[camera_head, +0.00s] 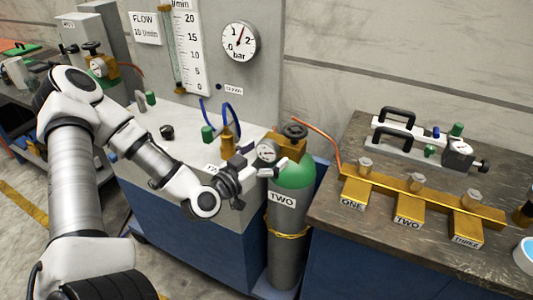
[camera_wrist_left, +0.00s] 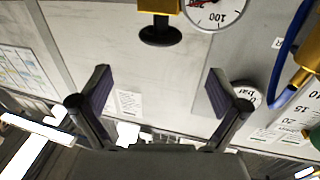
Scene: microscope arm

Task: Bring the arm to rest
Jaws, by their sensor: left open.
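My left arm (camera_head: 150,155) reaches in from the left across the grey-topped bench. Its left gripper (camera_head: 270,170) is beside the neck of a green-topped gas cylinder marked TWO (camera_head: 287,215), close to its regulator gauge (camera_head: 267,151). The left wrist view shows the same gripper (camera_wrist_left: 158,80) with its two dark fingers wide apart and nothing between them. A black knob (camera_wrist_left: 162,32) under a brass body and part of a gauge (camera_wrist_left: 213,10) show beyond the fingers. Whether the gripper touches the cylinder fittings cannot be told. My right gripper is not in view.
A brass manifold marked ONE, TWO, THREE (camera_head: 408,215) lies on the brown bench at right, with a black-handled device (camera_head: 425,140) behind it. A flow tube (camera_head: 189,50) and a bar gauge (camera_head: 240,41) are on the panel. A blue hose (camera_head: 229,107) rises beside the cylinder.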

